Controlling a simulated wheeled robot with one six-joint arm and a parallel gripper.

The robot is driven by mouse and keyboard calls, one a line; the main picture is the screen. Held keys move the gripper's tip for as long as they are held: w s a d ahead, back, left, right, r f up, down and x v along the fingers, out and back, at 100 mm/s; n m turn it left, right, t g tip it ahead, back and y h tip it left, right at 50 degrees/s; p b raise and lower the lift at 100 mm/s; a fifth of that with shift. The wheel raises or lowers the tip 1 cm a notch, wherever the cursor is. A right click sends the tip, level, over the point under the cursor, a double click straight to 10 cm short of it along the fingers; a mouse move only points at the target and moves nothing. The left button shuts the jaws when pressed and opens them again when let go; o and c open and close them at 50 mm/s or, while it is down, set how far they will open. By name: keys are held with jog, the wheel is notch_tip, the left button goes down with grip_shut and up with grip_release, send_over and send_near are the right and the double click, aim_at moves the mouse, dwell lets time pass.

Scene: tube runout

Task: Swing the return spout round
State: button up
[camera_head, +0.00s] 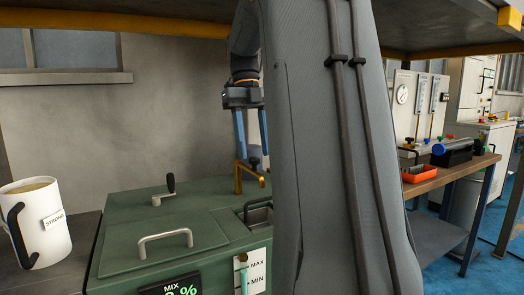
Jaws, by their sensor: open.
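The return spout (239,178) is a bent brass pipe standing on the right part of a green tank lid. Its arm slopes down to the right, with its end near the lid's dark-rimmed opening. A dark knob (254,162) shows at the spout, its lower part close to the brass arm. My gripper (252,157) points down with two blue fingers, open, its tips at the height of the knob and spout top. The knob shows between the fingers. I cannot tell whether they touch it. My own arm hides part of the right finger and the area right of the spout.
The green tank (115,230) carries a crank handle (165,190), a grey lid handle (165,241), a MIX display (170,287) and a MAX/MIN level gauge (256,272). A white STRONG jug (38,222) stands left. A shelf edge (130,22) runs overhead. A bench (452,178) stands right.

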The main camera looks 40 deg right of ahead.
jog(key=shift+r+p, duration=2.6)
jog(key=shift+p, duration=0.2)
jog(key=shift+s+r, duration=0.1)
jog(key=shift+r, duration=0.1)
